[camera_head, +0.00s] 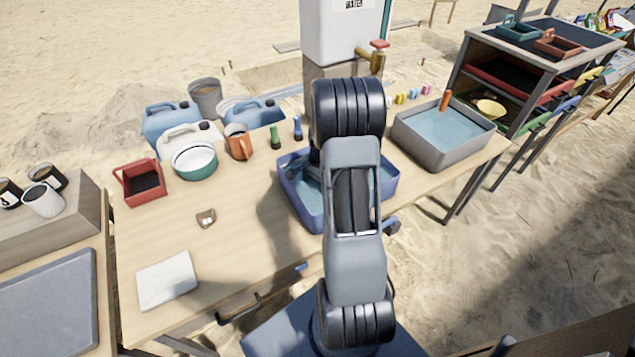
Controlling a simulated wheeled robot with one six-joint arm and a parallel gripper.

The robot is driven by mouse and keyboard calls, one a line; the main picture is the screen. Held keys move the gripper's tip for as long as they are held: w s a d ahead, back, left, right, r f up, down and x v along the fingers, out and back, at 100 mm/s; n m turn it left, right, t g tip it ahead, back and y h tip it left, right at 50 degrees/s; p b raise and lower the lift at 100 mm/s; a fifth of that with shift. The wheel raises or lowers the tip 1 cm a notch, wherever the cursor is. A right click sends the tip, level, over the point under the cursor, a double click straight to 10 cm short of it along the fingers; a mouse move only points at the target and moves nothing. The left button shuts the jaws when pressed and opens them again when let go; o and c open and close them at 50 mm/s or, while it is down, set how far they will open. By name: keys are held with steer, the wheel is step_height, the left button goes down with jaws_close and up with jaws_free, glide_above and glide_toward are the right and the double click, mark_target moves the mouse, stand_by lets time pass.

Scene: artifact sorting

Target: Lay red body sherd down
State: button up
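I cannot make out a red body sherd for certain. A small brown piece (206,218) with two pale spots lies on the bare left part of the wooden table; I cannot tell if it is a sherd. My arm rises in front of the blue basin (296,199) and hides much of it. My gripper is hidden behind my arm, so its fingers and anything in them do not show. A white rectangular slab (167,280) lies near the table's front left.
A grey water basin (443,134) stands right. The wooden table (225,262) is clear around the brown piece.

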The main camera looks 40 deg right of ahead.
steer(key=o, duration=0.3)
steer(key=shift+o, duration=0.2)
step_height(320, 180, up, 12)
steer(key=d+p, duration=0.1)
steer(key=s+a+r+n+h, duration=0.1)
steer(key=a+r+n, duration=0.2)
steer(key=a, duration=0.2)
steer(key=s+a+r+n, duration=0.1)
steer(key=a+r+n, duration=0.2)
steer(key=a, duration=0.2)
steer(key=s+a+r+n+t, duration=0.1)
steer(key=s+a+n+t, duration=0.2)
steer(key=s+a+n, duration=0.7)
steer(key=shift+a, duration=0.85)
steer(key=shift+s+r, duration=0.1)
steer(key=shift+r, duration=0.1)
